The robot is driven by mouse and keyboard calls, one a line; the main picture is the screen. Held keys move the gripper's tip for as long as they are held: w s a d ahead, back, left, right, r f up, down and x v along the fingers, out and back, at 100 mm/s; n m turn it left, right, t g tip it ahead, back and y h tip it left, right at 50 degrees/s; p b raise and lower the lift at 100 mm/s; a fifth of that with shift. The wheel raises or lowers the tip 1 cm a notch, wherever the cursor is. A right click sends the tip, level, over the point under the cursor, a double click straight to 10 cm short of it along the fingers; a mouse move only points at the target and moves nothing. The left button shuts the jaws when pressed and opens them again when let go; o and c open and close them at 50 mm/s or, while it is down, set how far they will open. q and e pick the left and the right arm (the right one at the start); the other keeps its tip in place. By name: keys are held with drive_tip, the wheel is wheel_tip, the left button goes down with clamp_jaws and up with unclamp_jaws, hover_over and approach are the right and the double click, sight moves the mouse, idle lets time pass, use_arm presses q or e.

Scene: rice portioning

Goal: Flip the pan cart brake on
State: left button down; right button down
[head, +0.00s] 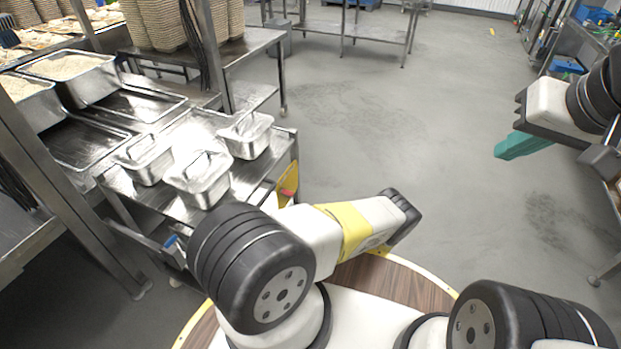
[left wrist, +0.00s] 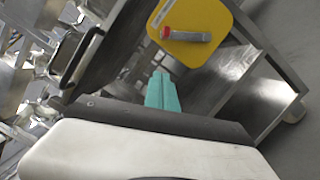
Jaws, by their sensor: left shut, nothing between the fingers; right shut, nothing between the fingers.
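The pan cart (head: 240,175) is a steel cart with several lidded metal pans on top, left of centre in the head view. Its brake is a yellow plate (left wrist: 215,20) with a grey lever (left wrist: 188,36) that has a red end; in the head view the yellow plate (head: 287,183) shows at the cart's near right corner. My left gripper (left wrist: 161,78) has teal fingers, shut and empty, pointing toward the plate's lower edge, apparently short of the lever. My arm hides it in the head view. My right gripper (head: 503,152) is shut and empty, over the floor at the right.
Steel racks with deep trays (head: 80,75) and stacked baskets (head: 160,22) stand at the left and back left. A counter (head: 605,35) runs along the right. The grey floor (head: 400,110) in the middle is clear. A cart shelf (left wrist: 240,75) lies beyond my left fingers.

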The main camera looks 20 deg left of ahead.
sight(291, 195)
idle(0.3)
use_arm(q)
drive_tip(key=w+a+r, duration=0.2)
drive_tip(key=w+a, duration=0.4)
drive_tip(key=a, duration=0.3)
drive_tip(key=shift+w+r, duration=0.3)
drive_tip(key=shift+r, duration=0.1)
